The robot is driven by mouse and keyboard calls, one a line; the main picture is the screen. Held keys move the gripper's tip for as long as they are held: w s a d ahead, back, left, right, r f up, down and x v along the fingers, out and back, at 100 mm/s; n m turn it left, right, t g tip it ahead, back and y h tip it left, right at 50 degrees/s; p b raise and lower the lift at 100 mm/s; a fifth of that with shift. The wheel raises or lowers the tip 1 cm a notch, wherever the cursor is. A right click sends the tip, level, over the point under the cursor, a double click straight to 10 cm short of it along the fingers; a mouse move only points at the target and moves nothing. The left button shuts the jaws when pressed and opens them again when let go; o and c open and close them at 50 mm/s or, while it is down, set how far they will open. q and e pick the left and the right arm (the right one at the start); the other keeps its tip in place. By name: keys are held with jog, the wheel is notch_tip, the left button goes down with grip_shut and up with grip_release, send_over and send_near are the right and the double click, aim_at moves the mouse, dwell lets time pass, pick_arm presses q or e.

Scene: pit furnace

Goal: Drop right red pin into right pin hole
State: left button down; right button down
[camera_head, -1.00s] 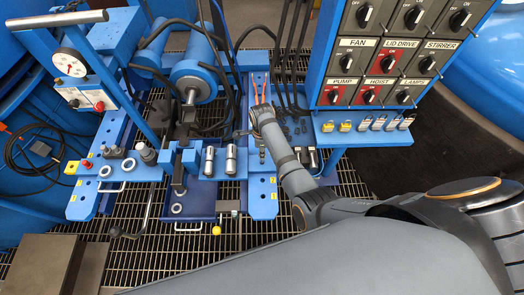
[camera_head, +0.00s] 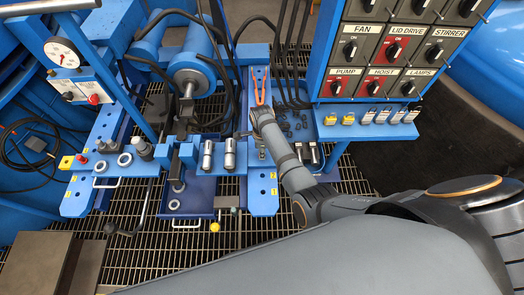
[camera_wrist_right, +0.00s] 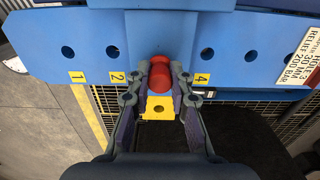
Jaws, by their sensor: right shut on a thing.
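My right gripper (camera_wrist_right: 160,78) is shut on the red pin (camera_wrist_right: 160,75), whose rounded red body shows between the fingers in the right wrist view. Behind it is a blue plate (camera_wrist_right: 90,65) with a row of round holes and yellow number labels 1, 2 and 4. The pin and fingers cover the plate between 2 and 4, so I cannot tell whether the pin is in a hole. In the head view my right gripper (camera_head: 257,112) is over the right blue strip (camera_head: 263,200), and the pin is not clearly visible there. My left gripper is not in view.
An orange V-shaped thing (camera_head: 259,86) lies just beyond the gripper. Silver cylinders (camera_head: 229,155) stand to the left. The switch panel (camera_head: 385,60) and a ledge with padlocks (camera_head: 367,130) are close on the right. Black hoses (camera_head: 285,60) hang behind.

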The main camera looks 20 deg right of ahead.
jog(key=c, duration=1.1)
grip_release()
jog(key=shift+r, duration=0.1)
notch_tip(320, 180, up, 7)
jog(key=shift+r, duration=0.15)
